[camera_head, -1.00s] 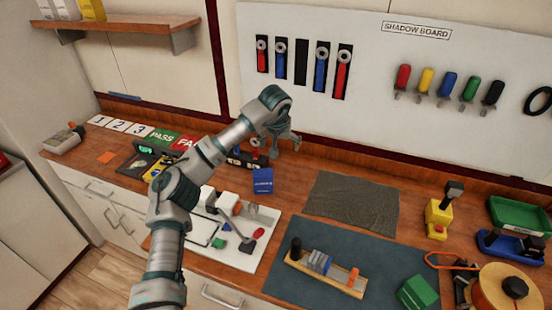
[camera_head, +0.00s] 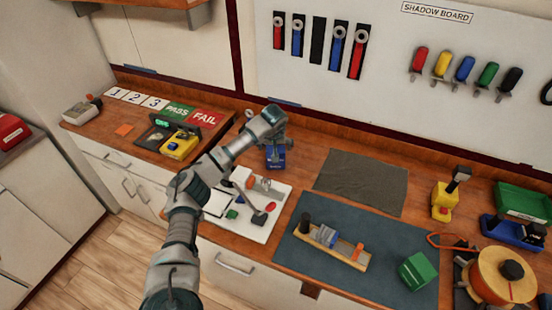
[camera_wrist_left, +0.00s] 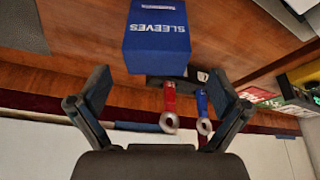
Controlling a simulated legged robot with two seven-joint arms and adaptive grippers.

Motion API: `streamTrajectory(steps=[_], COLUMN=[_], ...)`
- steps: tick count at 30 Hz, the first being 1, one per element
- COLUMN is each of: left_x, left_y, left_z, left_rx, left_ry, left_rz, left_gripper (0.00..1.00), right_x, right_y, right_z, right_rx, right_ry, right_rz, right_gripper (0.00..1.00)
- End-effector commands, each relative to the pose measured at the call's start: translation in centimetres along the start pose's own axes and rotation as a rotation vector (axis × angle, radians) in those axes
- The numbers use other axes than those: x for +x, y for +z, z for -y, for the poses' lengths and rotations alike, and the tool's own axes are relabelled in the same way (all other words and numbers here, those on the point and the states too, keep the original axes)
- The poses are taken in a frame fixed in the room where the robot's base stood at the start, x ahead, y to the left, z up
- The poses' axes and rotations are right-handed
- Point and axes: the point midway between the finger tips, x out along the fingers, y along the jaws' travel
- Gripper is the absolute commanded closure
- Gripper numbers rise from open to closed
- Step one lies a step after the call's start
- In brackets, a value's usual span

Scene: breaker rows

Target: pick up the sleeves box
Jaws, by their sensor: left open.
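The blue sleeves box (camera_head: 276,160) stands on the wooden bench, behind the white tray, with my left gripper (camera_head: 273,143) right over it in the head view. The box also shows in the left wrist view (camera_wrist_left: 157,42), with the white word SLEEVES on its face. There my left gripper (camera_wrist_left: 160,90) is open and empty, its two fingers spread wider than the box. The box lies just beyond the fingertips, roughly centred between them. I cannot tell whether anything touches. My right gripper is not in view.
The white tray (camera_head: 240,232) with loose items lies in front of the box. A grey cloth (camera_head: 362,180) is to its right. A PASS sign (camera_head: 179,112) is at left.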

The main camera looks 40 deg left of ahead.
Motion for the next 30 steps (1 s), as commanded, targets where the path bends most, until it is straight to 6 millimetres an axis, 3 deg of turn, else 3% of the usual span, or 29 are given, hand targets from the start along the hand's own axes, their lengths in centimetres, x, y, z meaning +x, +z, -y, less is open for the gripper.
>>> streamTrajectory(steps=[5, 15, 23, 30], left_x=[1.4, 6.0, 6.2, 6.2], left_y=[0.0, 0.0, 0.0, 0.0], left_z=[0.0, -0.5, -0.4, -0.4], left_rx=[0.000, 0.000, 0.001, 0.001], left_ry=[-0.001, -0.001, -0.001, -0.001], left_rz=[0.001, 0.003, -0.001, 0.000], left_gripper=[0.00, 0.00, 0.00, 0.57], right_x=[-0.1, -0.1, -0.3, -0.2], right_y=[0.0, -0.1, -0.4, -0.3], right_z=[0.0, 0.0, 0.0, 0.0], right_rx=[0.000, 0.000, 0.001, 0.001], right_ry=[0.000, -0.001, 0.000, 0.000], right_rz=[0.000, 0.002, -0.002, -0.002], right_gripper=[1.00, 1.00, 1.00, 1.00])
